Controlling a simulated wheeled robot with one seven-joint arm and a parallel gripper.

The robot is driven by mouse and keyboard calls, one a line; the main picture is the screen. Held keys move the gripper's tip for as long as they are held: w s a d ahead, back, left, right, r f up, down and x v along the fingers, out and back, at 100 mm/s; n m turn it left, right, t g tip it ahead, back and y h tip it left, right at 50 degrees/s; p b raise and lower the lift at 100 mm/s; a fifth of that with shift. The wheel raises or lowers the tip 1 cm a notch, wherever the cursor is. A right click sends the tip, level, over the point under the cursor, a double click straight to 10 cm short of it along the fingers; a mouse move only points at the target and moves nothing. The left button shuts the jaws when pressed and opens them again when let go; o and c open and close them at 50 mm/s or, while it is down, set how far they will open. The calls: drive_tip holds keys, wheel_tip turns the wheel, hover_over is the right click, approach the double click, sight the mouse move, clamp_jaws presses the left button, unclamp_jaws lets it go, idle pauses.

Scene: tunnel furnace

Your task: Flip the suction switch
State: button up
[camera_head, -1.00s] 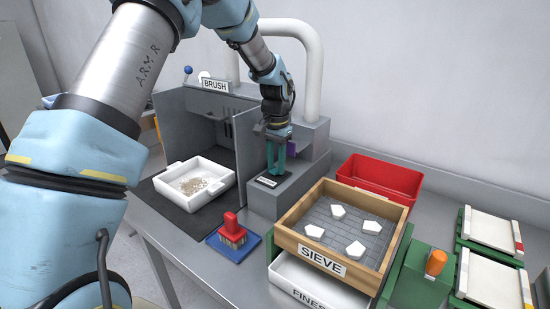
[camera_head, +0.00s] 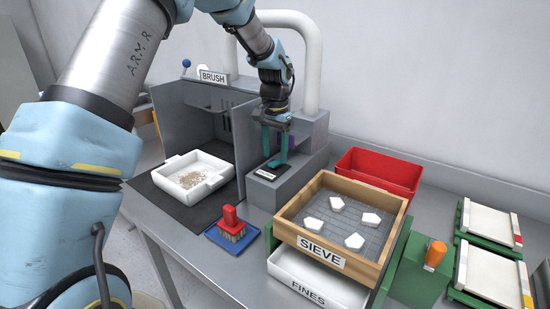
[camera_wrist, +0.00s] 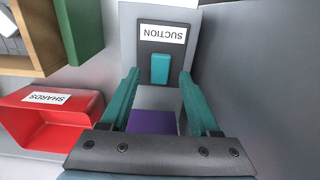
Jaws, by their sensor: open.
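The suction switch (camera_wrist: 160,68) is a small teal lever on a dark plate (camera_wrist: 149,50) with a white SUCTION label (camera_wrist: 163,34), on top of a grey box. In the wrist view it lies centred between my fingertips, with a gap on each side. My gripper (camera_head: 275,158) points down over the grey box (camera_head: 262,192) in the head view. Its two teal fingers are apart and nothing is between them. The fingers hide much of the lever in the head view, and I cannot tell which way it is thrown.
The hood with the BRUSH sign (camera_head: 213,77) and a white tray of crumbs (camera_head: 193,178) stand left. A red bin (camera_head: 380,172), labelled SHARDS in the wrist view, is right. The wooden SIEVE frame (camera_head: 321,255) and red brush (camera_head: 230,221) are in front. A white pipe (camera_head: 313,70) rises behind.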

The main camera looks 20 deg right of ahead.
sight(275, 163)
wheel_tip(275, 163, up, 9)
drive_tip(key=b, duration=0.2)
idle(0.6)
